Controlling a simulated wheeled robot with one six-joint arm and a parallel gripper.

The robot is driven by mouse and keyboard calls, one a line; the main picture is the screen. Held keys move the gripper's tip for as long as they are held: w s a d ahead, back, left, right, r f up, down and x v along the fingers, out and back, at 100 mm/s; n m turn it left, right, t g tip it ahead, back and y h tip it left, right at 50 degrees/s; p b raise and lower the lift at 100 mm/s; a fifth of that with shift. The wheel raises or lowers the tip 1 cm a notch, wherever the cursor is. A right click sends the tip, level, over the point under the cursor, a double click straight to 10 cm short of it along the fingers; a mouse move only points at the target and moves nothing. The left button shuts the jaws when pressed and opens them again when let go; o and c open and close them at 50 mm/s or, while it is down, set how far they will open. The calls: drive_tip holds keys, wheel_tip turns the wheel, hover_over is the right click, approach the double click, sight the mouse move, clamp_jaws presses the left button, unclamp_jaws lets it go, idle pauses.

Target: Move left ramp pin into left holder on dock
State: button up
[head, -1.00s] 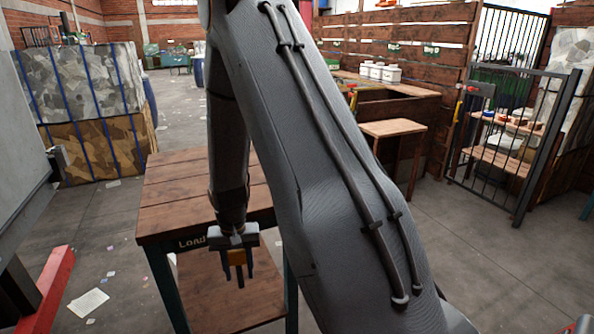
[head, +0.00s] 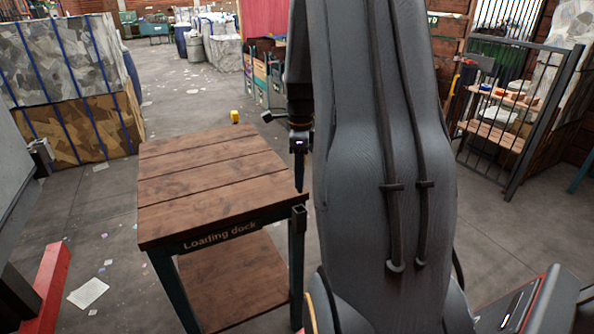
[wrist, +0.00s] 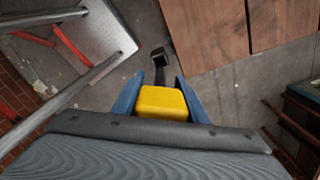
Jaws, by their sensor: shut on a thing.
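My gripper (wrist: 159,77) is shut on the ramp pin (wrist: 163,103). Its yellow block-shaped head sits between the two blue fingers. In the head view my gripper (head: 300,175) is seen edge-on at the right side of the loading dock (head: 205,175), partly hidden by my arm; the pin cannot be made out there. A dark square holder (head: 298,214) is fixed at the dock's near right corner, just below the gripper. In the wrist view a dark square socket (wrist: 161,56) shows ahead of the pin, beside the wooden dock top (wrist: 205,30). The pin's lower end is hidden.
A small yellow block (head: 234,117) shows at the dock's far right corner; its support is unclear. The dock top is bare. A red beam (head: 45,290) lies at lower left. A barred gate (head: 530,110) stands right. Bales (head: 65,85) stand behind left.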

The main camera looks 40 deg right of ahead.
drive_tip(key=shift+f+b, duration=2.15)
drive_tip(key=shift+f, duration=0.85)
drive_tip(key=shift+p, duration=0.35)
